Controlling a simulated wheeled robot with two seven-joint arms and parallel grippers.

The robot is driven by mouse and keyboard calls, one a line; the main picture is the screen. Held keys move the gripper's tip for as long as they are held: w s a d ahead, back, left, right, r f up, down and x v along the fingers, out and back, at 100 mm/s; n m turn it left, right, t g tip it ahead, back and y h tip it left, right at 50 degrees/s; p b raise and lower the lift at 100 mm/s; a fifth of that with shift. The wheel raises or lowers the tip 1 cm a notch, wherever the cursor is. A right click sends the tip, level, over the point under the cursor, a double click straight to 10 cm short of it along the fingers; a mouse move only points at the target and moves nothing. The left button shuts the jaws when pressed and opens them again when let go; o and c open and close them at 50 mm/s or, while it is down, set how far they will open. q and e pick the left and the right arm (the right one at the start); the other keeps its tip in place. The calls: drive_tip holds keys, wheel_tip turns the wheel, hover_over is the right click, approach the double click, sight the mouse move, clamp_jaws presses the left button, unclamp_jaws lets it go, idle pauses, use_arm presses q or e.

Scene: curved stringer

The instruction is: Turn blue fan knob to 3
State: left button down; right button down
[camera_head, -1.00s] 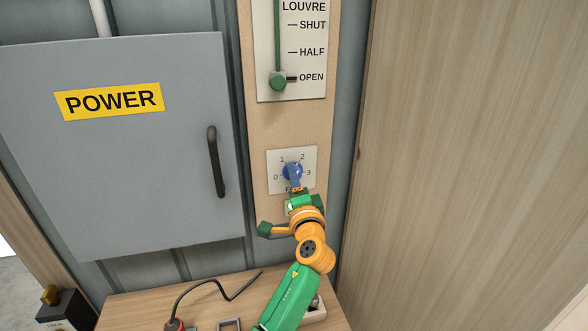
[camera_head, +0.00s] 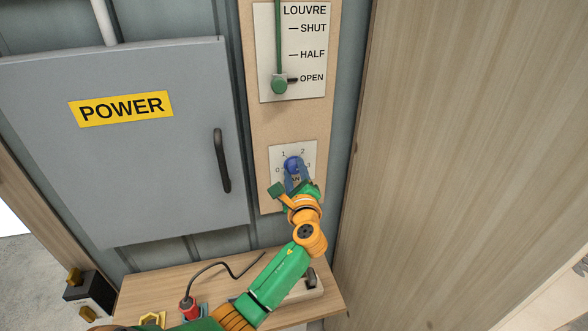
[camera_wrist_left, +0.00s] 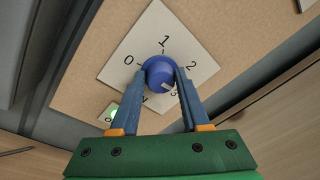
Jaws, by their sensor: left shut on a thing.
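The blue fan knob (camera_head: 291,163) sits on a white dial plate (camera_head: 308,150) marked 0 to 3, below the louvre panel. My left gripper (camera_head: 297,175) reaches it from below, with its blue fingers on either side of the knob. In the left wrist view the gripper (camera_wrist_left: 161,80) is shut on the knob (camera_wrist_left: 158,70). A pale mark on the knob's face is at its lower right, beside a partly hidden numeral. The 0, 1 and 2 are clear on the plate (camera_wrist_left: 130,75) there. My right gripper is not in view.
A grey POWER cabinet (camera_head: 165,180) with a black handle (camera_head: 221,160) stands left of the knob. The louvre lever (camera_head: 279,85) is above, at OPEN. A wooden wall (camera_head: 450,150) closes the right side. A shelf below holds a red plug (camera_head: 188,306) with a black cable.

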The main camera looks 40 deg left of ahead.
use_arm(q)
drive_tip(key=m, duration=0.3)
drive_tip(key=shift+r, duration=0.1)
drive_tip(key=shift+m, duration=0.5)
drive_tip(key=shift+c, duration=1.9)
unclamp_jaws()
drive_tip(key=shift+d+g, duration=0.1)
drive_tip(key=shift+g, duration=0.2)
drive_tip(key=b+v, duration=0.1)
drive_tip(key=v, duration=0.6)
